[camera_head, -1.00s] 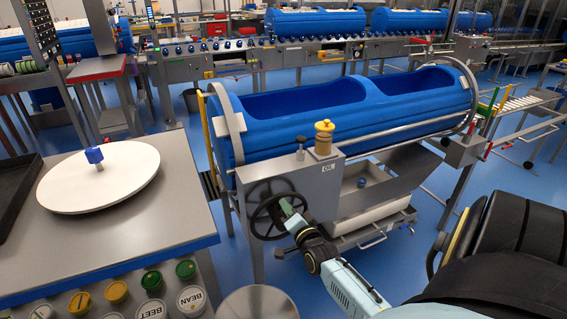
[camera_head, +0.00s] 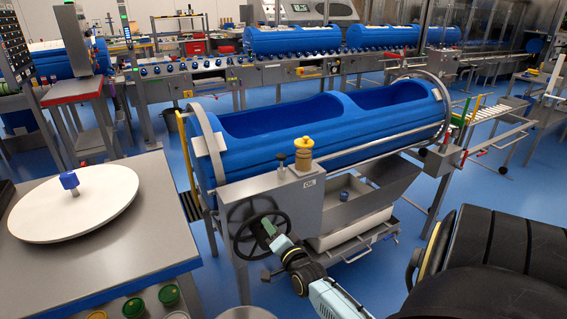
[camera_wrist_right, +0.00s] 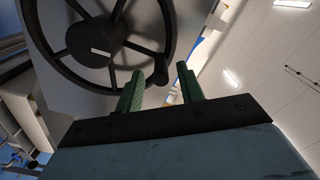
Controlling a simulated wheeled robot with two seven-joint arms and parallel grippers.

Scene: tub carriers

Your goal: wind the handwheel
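The dark, spoked handwheel (camera_head: 240,246) is on the grey box at the near left end of the blue tub. In the right wrist view the handwheel (camera_wrist_right: 93,40) fills the upper left, with its hub and spokes clear. My right gripper (camera_head: 268,228) is at the right part of the wheel. Its two green fingers (camera_wrist_right: 161,88) stand apart, with a visible gap between them. A dark knob or handle (camera_wrist_right: 187,75) shows at the rim by the right finger. I cannot tell whether the fingers touch it. My left gripper is not in view.
The long blue tub (camera_head: 330,140) lies behind the wheel in a metal frame. A yellow-topped fitting (camera_head: 303,152) stands on the grey box. A steel table (camera_head: 150,225) with a white disc (camera_head: 72,203) is at left. Blue floor (camera_head: 415,195) shows at right.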

